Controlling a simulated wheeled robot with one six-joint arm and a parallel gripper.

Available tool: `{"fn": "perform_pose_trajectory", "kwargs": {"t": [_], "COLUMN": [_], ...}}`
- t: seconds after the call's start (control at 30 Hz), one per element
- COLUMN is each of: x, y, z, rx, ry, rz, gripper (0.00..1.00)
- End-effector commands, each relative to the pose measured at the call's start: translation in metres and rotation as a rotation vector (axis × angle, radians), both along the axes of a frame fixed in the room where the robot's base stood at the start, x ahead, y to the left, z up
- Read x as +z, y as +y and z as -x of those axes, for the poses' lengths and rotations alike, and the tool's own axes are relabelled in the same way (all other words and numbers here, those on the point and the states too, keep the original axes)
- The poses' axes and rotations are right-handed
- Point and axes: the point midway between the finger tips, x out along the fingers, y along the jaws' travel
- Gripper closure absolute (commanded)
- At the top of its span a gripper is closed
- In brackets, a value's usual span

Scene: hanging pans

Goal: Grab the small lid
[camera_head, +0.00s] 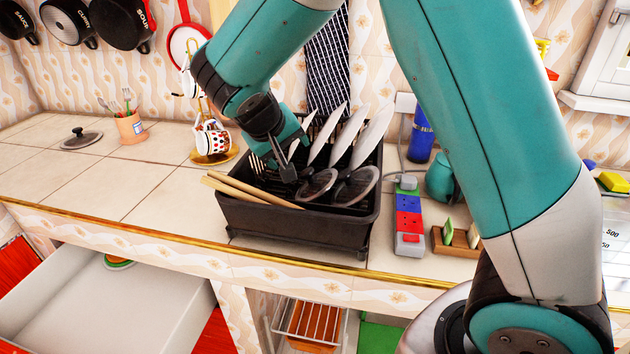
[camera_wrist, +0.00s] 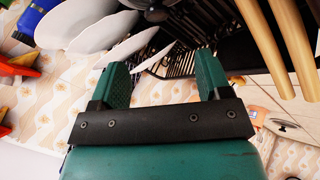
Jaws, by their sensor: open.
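Two dark-rimmed glass lids, a left one (camera_head: 317,185) and a right one (camera_head: 355,187), lean side by side at the front of the black dish rack (camera_head: 300,228). Another lid with a knob (camera_head: 80,138) lies flat on the counter at the far left. I cannot tell for sure which is the small lid. My gripper (camera_head: 284,160) is over the rack, just behind and left of the left rack lid. In the wrist view the gripper (camera_wrist: 166,75) is open, with nothing between its green fingers. Part of a dark lid (camera_wrist: 155,10) shows at the top edge, beyond the fingers.
White plates (camera_head: 347,135) stand in the rack close to the right of my gripper. Wooden utensils (camera_head: 250,190) lie over its left front edge. A mug stand (camera_head: 212,145) is left of the rack, a power strip (camera_head: 408,220) right. A drawer (camera_head: 110,305) is open below.

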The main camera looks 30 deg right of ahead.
Motion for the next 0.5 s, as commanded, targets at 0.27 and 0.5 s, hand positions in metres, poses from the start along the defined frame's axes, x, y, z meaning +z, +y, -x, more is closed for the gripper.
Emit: {"fn": "perform_pose_trajectory", "kwargs": {"t": [0.27, 0.5], "x": [-0.044, -0.058], "y": [-0.029, -0.039], "z": [-0.016, -0.021], "rx": [-0.002, -0.001], "ry": [0.003, 0.002], "rz": [-0.001, -0.001], "gripper": [0.29, 0.29]}}
